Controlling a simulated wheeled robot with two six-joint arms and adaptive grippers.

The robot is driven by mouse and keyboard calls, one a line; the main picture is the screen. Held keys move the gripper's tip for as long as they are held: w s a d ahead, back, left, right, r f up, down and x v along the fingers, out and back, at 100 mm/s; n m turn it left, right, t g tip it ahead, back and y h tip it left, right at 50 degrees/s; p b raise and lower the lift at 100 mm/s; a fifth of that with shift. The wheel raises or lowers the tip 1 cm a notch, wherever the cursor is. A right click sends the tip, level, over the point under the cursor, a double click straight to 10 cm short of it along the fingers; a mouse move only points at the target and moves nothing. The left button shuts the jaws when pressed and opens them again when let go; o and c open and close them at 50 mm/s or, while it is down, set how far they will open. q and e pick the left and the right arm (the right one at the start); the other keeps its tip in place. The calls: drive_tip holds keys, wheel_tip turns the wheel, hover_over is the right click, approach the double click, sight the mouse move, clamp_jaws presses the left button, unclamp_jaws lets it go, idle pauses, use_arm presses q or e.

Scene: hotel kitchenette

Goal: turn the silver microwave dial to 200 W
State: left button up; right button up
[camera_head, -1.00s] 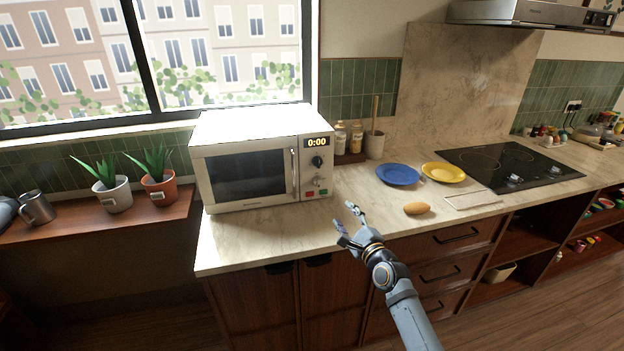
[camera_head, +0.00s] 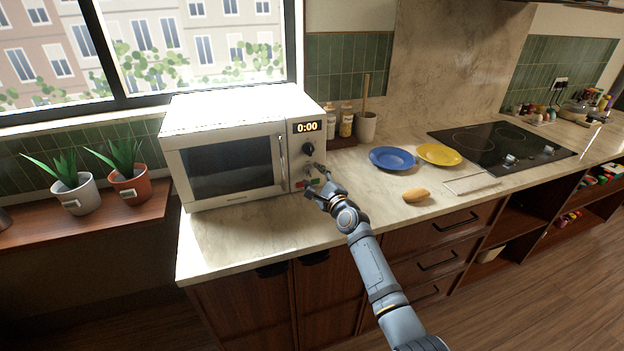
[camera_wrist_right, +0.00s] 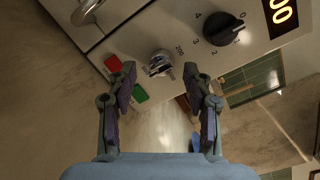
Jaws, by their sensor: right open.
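The white microwave (camera_head: 228,110) stands on the counter, and its display reads 0:00. The silver dial (camera_wrist_right: 160,64) is small and round, low on the control panel, with a printed "200" beside it in the wrist view. Its pointer setting cannot be made out. My right gripper (camera_head: 314,179) is open in front of the panel. In the wrist view its fingers (camera_wrist_right: 159,82) stand on either side of the silver dial, with a gap on each side; I cannot tell the depth between them. My left gripper is not in view.
A black dial (camera_wrist_right: 223,28) with numbers sits above the silver one. Red (camera_wrist_right: 113,63) and green (camera_wrist_right: 139,93) buttons lie close to the fingers. A blue plate (camera_head: 393,158), a yellow plate (camera_head: 439,154) and a bread roll (camera_head: 416,195) are to the right.

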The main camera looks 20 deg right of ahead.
drive_tip(key=shift+w+a, duration=0.1)
drive_tip(key=shift+w, duration=0.6)
drive_tip(key=shift+r, duration=0.1)
drive_tip(key=c, duration=0.5)
clamp_jaws()
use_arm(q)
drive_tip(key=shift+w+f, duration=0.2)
